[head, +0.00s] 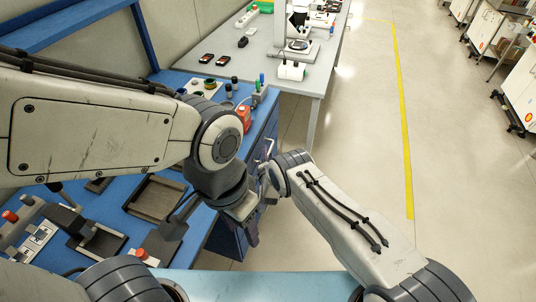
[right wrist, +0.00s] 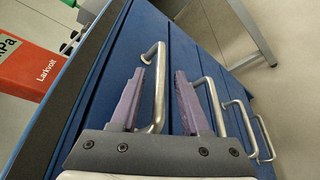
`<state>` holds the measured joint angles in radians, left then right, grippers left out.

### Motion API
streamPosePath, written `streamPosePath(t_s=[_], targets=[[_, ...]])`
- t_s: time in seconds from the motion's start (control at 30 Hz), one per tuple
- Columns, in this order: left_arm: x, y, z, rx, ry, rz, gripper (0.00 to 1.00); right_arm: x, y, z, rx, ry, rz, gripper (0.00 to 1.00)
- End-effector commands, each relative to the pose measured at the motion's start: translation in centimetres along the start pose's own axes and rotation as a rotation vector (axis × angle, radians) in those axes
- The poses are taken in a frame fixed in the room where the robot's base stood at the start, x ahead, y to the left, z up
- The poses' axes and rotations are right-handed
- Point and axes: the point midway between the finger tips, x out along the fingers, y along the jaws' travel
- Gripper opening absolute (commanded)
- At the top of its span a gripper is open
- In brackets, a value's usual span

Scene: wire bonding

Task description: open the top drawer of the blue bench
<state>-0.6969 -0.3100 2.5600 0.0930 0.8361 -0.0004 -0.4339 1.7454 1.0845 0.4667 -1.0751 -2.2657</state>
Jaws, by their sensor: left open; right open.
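The blue bench (head: 275,97) runs along the left in the head view, with its drawer fronts facing right. In the right wrist view, the top drawer (right wrist: 128,45) looks closed, and its metal bar handle (right wrist: 158,88) is nearest the worktop edge. My right gripper (right wrist: 158,75) is open, with its two purple fingers on either side of that handle. I cannot tell whether either finger touches it. In the head view the right gripper (head: 262,168) is at the bench front, partly hidden. My left gripper (head: 251,232) is open and empty, pointing down near the bench's front side.
Lower drawer handles (right wrist: 211,105) line up beside the top one. A red box (right wrist: 42,60) stands near the worktop edge. A dark tray (head: 156,198) and small tools lie on the bench. A grey table (head: 262,60) stands beyond; the floor (head: 350,130) to the right is clear.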

Motion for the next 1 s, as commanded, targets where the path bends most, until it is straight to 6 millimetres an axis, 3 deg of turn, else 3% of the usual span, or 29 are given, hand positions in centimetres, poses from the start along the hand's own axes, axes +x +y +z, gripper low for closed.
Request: streamPosePath(t_s=[0.37,0.4,0.5,0.53,1.0], targets=[[0.05,0.00,0.00,0.000,0.000,0.000,0.50,0.54,-0.02,-0.01,-0.001,0.001,-0.001,0.46],[0.05,0.00,0.00,0.000,0.000,0.000,0.50,0.53,-0.02,-0.01,0.000,0.001,-0.001,0.42],[0.05,0.00,0.00,0.000,0.000,0.000,0.50,0.53,-0.01,-0.01,0.000,0.001,-0.001,0.04],[0.05,0.00,0.00,0.000,0.000,0.000,0.50,0.53,-0.01,-0.01,0.000,0.001,-0.001,0.00],[0.05,0.00,0.00,0.000,0.000,0.000,0.50,0.52,-0.01,-0.01,0.000,0.001,-0.001,0.00]])
